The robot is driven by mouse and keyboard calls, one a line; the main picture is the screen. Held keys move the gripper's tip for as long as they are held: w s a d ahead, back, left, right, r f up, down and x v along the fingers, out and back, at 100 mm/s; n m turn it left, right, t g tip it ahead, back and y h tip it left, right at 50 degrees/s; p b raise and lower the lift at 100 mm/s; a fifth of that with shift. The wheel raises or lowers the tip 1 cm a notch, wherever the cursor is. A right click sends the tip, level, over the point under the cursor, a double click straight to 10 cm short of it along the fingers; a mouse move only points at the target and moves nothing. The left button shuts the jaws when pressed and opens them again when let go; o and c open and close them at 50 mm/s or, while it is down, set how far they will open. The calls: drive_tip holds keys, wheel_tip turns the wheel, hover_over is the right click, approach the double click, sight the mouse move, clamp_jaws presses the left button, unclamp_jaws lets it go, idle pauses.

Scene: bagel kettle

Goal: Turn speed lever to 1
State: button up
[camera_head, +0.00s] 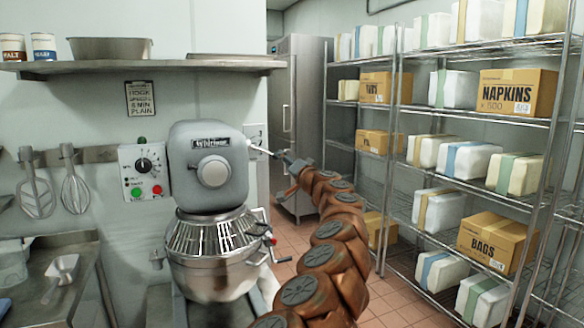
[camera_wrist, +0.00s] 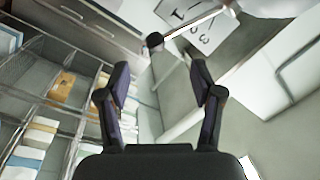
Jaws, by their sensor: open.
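The grey mixer (camera_head: 208,165) stands against the wall in the head view. Its speed lever (camera_head: 262,150) is a thin rod sticking out of the mixer's right side, beside a pale plate. In the wrist view the lever (camera_wrist: 190,28) ends in a black knob (camera_wrist: 154,40). Its number plate (camera_wrist: 200,28) shows a 1 and a 3; the lever crosses the plate's edge. My gripper (camera_wrist: 160,72) is open and empty, with the knob showing between and beyond its fingertips, apart from them. In the head view my gripper (camera_head: 290,172) is by the lever's outer end, partly hidden by my arm.
A control box (camera_head: 144,171) with a dial and coloured buttons is left of the mixer. Wire shelving (camera_head: 480,130) with boxes fills the right side. Tiled floor (camera_head: 300,232) shows between.

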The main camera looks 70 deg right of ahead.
drive_tip(key=shift+v, duration=1.55)
